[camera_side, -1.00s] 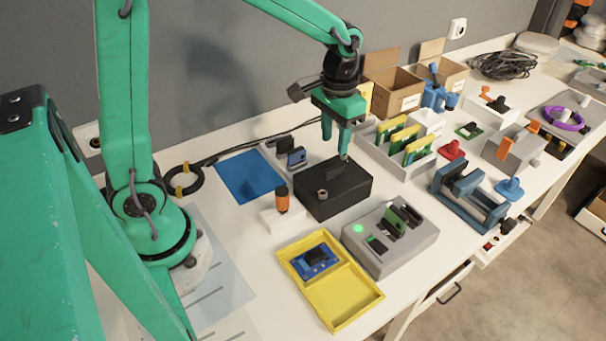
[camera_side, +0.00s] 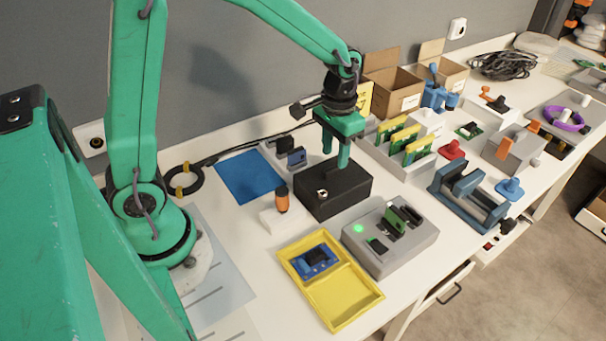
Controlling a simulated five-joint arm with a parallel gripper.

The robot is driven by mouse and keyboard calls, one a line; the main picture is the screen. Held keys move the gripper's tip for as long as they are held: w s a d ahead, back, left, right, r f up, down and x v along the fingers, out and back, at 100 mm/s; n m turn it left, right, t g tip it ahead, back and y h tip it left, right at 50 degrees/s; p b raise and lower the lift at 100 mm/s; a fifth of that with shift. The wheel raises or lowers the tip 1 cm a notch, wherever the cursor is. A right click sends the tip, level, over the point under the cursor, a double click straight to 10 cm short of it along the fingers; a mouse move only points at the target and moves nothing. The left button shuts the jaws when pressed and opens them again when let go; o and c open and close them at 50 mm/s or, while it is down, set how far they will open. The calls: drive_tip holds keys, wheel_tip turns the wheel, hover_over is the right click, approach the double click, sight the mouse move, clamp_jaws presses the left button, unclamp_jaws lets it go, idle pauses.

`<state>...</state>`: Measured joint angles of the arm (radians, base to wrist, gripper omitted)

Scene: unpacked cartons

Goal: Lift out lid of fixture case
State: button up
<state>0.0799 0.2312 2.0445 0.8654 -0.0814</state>
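The black case (camera_side: 346,197) sits on the white bench, with its dark lid closed on top. A small round metal fitting (camera_side: 322,194) shows near the lid's left front. My gripper (camera_side: 335,161) points straight down over the back middle of the lid. Its two green fingers are apart, with their tips at or just above the lid's raised handle. The fingers largely hide the handle, and I cannot tell whether they touch it.
An orange-capped part on a white block (camera_side: 278,221) stands close left of the case. A grey unit with a green light (camera_side: 375,262) and a yellow tray (camera_side: 344,308) are in front. A light grey rack with yellow-green boards (camera_side: 413,172) is to the right. A blue mat (camera_side: 250,177) lies left.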

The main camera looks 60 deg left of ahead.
sight(334, 167)
drive_tip(key=shift+w+f, duration=0.1)
drive_tip(key=shift+f, duration=1.85)
drive_tip(key=shift+c, duration=0.2)
clamp_jaws()
